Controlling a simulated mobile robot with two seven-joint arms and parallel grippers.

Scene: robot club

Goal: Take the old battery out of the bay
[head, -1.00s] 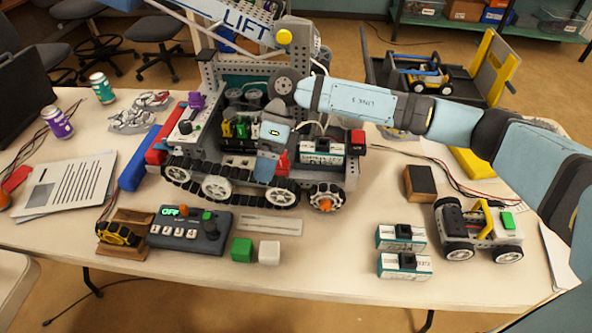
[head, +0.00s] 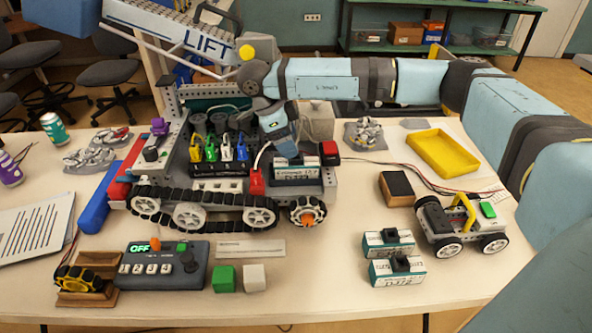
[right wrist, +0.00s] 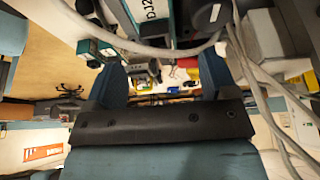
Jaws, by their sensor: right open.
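A white and teal battery (head: 296,172) with a dark top sits in the bay at the right end of the tracked robot (head: 205,205). Its lettering is partly readable, and my gripper hides part of its upper left. My right gripper (head: 282,142) points down at the battery's upper left side; I cannot tell whether it touches. In the right wrist view the fingers (right wrist: 163,78) are spread with nothing held between them. A labelled white and teal block (right wrist: 155,14) shows beyond them at the top edge. My left gripper is not in view.
Two similar batteries (head: 388,243) (head: 397,271) lie on the table at front right, beside a small wheeled car (head: 462,228). Grey cables (right wrist: 255,75) cross near the gripper. A yellow tray (head: 443,153) stands behind. A control box (head: 160,266) stands in front.

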